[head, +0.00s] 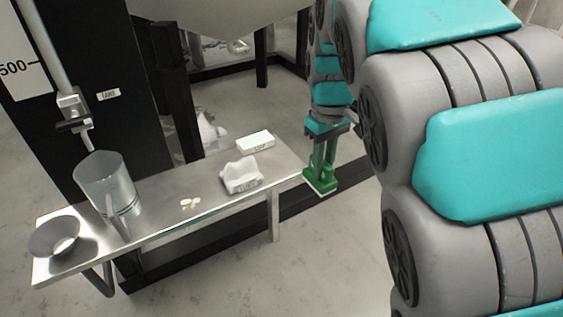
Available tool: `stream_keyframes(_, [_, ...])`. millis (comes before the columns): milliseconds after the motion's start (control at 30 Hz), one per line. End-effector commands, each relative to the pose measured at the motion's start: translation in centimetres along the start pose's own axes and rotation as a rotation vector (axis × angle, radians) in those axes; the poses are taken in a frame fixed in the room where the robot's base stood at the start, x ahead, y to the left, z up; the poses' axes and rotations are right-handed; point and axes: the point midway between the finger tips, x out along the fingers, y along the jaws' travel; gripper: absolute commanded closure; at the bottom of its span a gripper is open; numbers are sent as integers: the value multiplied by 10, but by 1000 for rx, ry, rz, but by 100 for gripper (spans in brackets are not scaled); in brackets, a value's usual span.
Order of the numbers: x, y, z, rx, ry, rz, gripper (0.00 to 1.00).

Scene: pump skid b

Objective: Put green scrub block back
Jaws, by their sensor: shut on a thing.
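The green scrub block (321,184) hangs just past the right end of the steel bench (160,213), in the head view. My gripper (320,160) points down and is shut on the block's upper part. The block appears upright, with its wider base lowest. I cannot tell exactly how high it is above the floor or whether it touches the bench edge. The jaws and arm hide part of its top.
A black post (176,85) stands behind.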

Motion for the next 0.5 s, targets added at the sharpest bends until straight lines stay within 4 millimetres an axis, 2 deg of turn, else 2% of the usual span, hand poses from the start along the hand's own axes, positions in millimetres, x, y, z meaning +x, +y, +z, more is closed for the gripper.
stream_keyframes(133, [4, 1, -16, 0, -5, -1, 100])
stream_keyframes(500, [8, 4, -86, -1, -2, 1, 100])
